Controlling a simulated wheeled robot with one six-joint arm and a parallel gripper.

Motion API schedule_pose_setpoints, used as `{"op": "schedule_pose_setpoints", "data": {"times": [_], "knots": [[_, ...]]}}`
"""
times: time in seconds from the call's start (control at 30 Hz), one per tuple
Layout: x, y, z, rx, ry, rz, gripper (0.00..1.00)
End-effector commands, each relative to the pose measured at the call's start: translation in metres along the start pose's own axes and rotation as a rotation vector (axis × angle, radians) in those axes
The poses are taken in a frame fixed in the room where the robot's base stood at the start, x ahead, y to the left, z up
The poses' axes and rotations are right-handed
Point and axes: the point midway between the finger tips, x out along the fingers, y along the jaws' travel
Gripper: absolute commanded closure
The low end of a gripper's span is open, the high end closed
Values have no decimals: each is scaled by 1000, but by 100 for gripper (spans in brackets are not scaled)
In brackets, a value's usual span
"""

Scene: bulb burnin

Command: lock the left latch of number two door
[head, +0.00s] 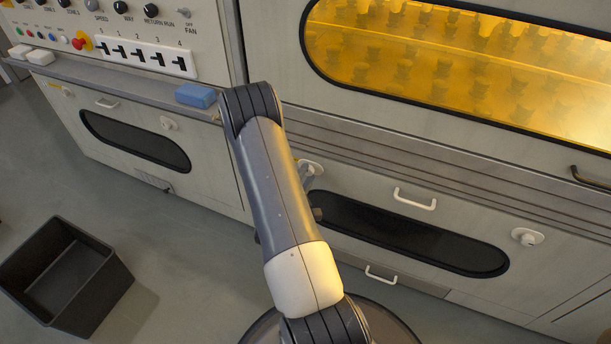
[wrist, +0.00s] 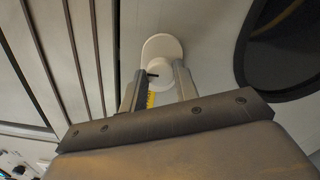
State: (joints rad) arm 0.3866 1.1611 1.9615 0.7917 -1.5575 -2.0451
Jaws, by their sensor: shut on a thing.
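A lower door (head: 365,190) with a dark oval window (head: 410,235) is at the right in the head view; I see no number on it. Its left latch (head: 312,164) is a cream knob on a rounded plate, partly hidden by my arm. The latch also shows in the wrist view (wrist: 161,48), ahead of my gripper (wrist: 160,82). My gripper is shut on the latch's knob, one finger on each side. The door's right latch (head: 527,237) is free. A white handle (head: 415,199) sits between the latches.
Above is a glowing amber window (head: 460,70) with a dark handle at its right end. Another lower door (head: 135,140) is at the left, under a control panel (head: 130,30). A blue block (head: 196,96) lies on the ledge. A black bin (head: 65,275) stands on the open floor.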

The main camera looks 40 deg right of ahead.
Motion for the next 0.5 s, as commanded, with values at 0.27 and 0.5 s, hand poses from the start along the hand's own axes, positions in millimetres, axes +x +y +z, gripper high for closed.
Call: {"op": "schedule_pose_setpoints", "data": {"times": [0.27,0.5], "knots": [[0,-1,0,-7,2,-2,100],[0,-1,0,-6,1,-1,60]]}}
